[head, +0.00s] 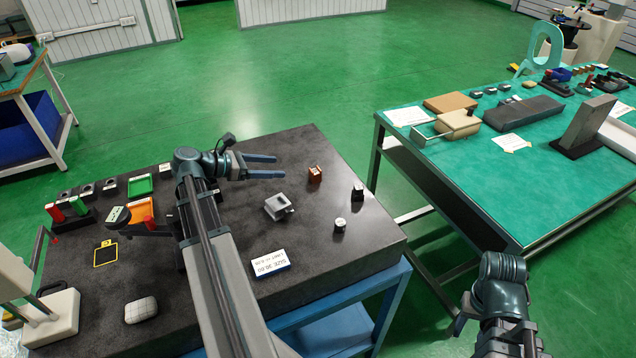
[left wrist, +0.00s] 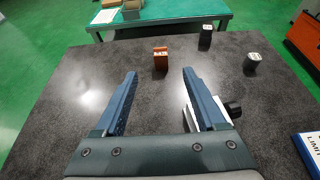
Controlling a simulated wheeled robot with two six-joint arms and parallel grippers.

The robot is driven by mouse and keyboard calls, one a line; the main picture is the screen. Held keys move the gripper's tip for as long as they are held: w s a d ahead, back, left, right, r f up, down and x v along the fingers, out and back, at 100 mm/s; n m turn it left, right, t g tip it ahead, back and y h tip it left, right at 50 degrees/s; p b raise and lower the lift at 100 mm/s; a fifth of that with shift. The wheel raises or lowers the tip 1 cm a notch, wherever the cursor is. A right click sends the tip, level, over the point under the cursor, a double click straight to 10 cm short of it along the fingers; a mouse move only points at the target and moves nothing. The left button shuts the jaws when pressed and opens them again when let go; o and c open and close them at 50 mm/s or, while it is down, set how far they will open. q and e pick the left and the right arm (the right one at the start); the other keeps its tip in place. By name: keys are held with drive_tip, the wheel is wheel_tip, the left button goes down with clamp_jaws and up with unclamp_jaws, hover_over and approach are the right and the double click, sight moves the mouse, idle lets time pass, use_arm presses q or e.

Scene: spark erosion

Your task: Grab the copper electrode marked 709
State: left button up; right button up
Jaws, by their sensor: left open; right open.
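A small copper-coloured block, the copper electrode (head: 315,174), stands on the dark stone table; no number on it is legible. My left gripper (head: 280,166) is open and empty, its fingers pointing right towards the electrode with a gap between. In the left wrist view the electrode (left wrist: 160,60) stands beyond the fingertips, roughly between their lines, touching neither finger. My right gripper (head: 464,318) is low at the right, away from the table, mostly hidden behind its own wrist.
A grey metal block (head: 277,207) stands near my left gripper; the right finger partly covers it in the wrist view. Two small dark pieces (head: 357,191) (head: 340,225) stand right of it. A sign (head: 270,262) lies in front. A green-topped table (head: 520,200) is at the right.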

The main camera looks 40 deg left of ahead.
sight(310, 174)
use_arm(q)
wheel_tip(310, 174, down, 2)
drive_tip(key=shift+f+b, duration=0.2)
drive_tip(key=shift+b, duration=0.55)
use_arm(e)
wheel_tip(310, 174, down, 2)
drive_tip(key=shift+f, duration=0.15)
use_arm(q)
drive_tip(key=shift+w, duration=0.1)
drive_tip(key=b+x, duration=0.2)
drive_tip(key=x, duration=0.5)
drive_tip(key=shift+f+b, duration=0.1)
drive_tip(key=shift+b, duration=0.3)
drive_tip(key=shift+w+d+f, duration=0.15)
drive_tip(key=shift+w+d, duration=0.2)
drive_tip(key=shift+w, duration=0.2)
use_arm(e)
drive_tip(key=shift+f, duration=1.6)
use_arm(q)
drive_tip(key=shift+w, duration=0.1)
drive_tip(key=b+x, duration=0.2)
drive_tip(key=x, duration=0.2)
drive_tip(key=shift+d, duration=0.1)
drive_tip(key=shift+w+d+f, duration=0.1)
drive_tip(key=shift+w+d, duration=0.1)
drive_tip(key=shift+w, duration=0.25)
use_arm(e)
drive_tip(key=shift+f, duration=0.9)
